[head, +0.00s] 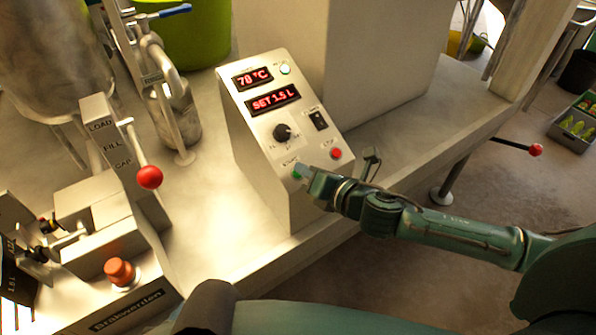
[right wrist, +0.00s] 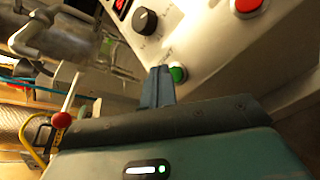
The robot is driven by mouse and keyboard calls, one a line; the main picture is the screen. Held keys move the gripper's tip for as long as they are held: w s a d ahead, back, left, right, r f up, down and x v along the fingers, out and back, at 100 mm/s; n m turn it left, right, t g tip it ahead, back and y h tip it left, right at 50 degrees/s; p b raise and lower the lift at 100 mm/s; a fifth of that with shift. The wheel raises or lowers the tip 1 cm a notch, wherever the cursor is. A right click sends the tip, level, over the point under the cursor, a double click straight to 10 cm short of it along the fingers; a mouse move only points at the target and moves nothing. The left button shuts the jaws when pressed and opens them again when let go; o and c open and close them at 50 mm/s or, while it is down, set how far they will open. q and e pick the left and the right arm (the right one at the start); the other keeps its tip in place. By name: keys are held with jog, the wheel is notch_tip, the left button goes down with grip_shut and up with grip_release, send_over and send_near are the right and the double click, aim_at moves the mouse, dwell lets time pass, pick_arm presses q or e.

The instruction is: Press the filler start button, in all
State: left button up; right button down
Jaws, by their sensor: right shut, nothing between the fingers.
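The filler's control panel (head: 262,125) is a sloped metal box with red displays reading about 78 °C and SET 1.5 L. The green start button (head: 297,175) sits at its lower front corner, partly covered by my right gripper (head: 304,174). In the right wrist view, the green button (right wrist: 178,73) shows just beside the tips of my right gripper (right wrist: 159,72). The fingers are shut with nothing between them. The tips are at or very close to the button; I cannot tell whether they touch it. My left gripper is not in view.
To the left stand a red-knobbed lever (head: 149,177) and an orange-red mushroom button (head: 119,271). The metal bench (head: 215,225) between is bare.

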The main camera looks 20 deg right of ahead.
jog(key=shift+f, duration=0.1)
jog(key=shift+w+f, duration=0.2)
jog(key=shift+f, duration=0.1)
jog(key=shift+w+a+f, duration=0.1)
jog(key=shift+w+f, duration=0.05)
jog(key=shift+f, duration=0.15)
dwell(0.7)
jog(key=shift+r, duration=0.1)
jog(key=shift+s+r+p, duration=0.4)
jog(key=shift+r+p, duration=0.2)
jog(key=shift+p, duration=0.05)
jog(key=r+p, duration=0.1)
jog(key=s+r+p, duration=0.1)
jog(key=r+p, duration=0.1)
jog(key=s+d+r+p, duration=0.1)
jog(key=shift+s+r, duration=0.1)
jog(key=shift+r, duration=0.1)
dwell(0.4)
